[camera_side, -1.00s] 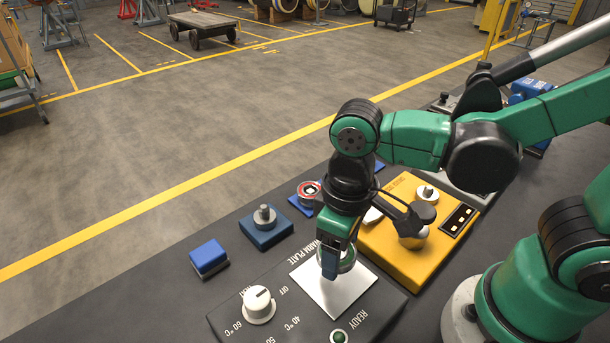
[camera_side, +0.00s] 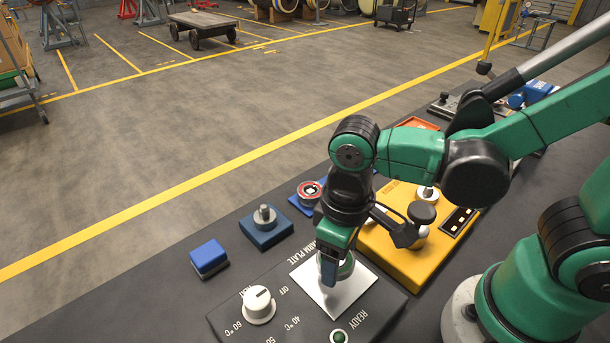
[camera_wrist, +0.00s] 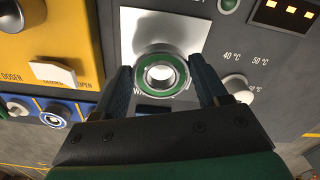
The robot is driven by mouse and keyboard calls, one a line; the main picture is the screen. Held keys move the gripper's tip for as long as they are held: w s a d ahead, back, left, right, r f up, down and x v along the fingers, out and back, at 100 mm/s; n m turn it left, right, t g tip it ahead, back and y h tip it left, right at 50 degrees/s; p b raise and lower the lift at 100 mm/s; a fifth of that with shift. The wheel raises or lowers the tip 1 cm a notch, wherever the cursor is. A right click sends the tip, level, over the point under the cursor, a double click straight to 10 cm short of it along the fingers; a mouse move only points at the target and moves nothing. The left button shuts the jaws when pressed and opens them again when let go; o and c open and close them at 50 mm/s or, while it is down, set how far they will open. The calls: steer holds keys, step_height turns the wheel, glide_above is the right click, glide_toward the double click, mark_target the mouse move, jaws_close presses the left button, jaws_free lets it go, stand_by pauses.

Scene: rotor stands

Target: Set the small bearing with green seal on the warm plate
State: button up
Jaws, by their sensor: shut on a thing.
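The small bearing with the green seal (camera_wrist: 162,75) is between the two fingers of my gripper (camera_wrist: 163,86) in the wrist view, its ring face showing whole. In the side view the bearing (camera_side: 347,270) is partly hidden behind a finger of my gripper (camera_side: 337,274). The warm plate (camera_side: 352,293) is a pale metal square on a dark control box. The bearing is over its upper part and very close to it; I cannot tell whether they touch. In the wrist view the plate (camera_wrist: 193,25) shows behind the bearing.
The dark box has a white temperature knob (camera_side: 258,305) and a green ready lamp (camera_side: 339,337). A yellow doser (camera_side: 400,265) stands close on the right. Blue stands, one with a grey peg (camera_side: 264,215) and one with a red-ringed part (camera_side: 310,192), sit behind.

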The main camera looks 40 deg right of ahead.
steer(key=shift+f, duration=1.35)
stand_by(1.1)
steer(key=o, duration=1.4)
step_height(320, 180, up, 8)
stand_by(0.5)
steer(key=w+d+r+m+t, duration=0.1)
steer(key=w+d+m+t, duration=0.1)
steer(key=d, duration=0.3)
steer(key=w+d+r+m+t, duration=0.1)
steer(key=w+d+t, duration=0.3)
steer(key=d+t, duration=0.1)
steer(key=shift+d+m, duration=0.2)
steer(key=shift+m, duration=0.2)
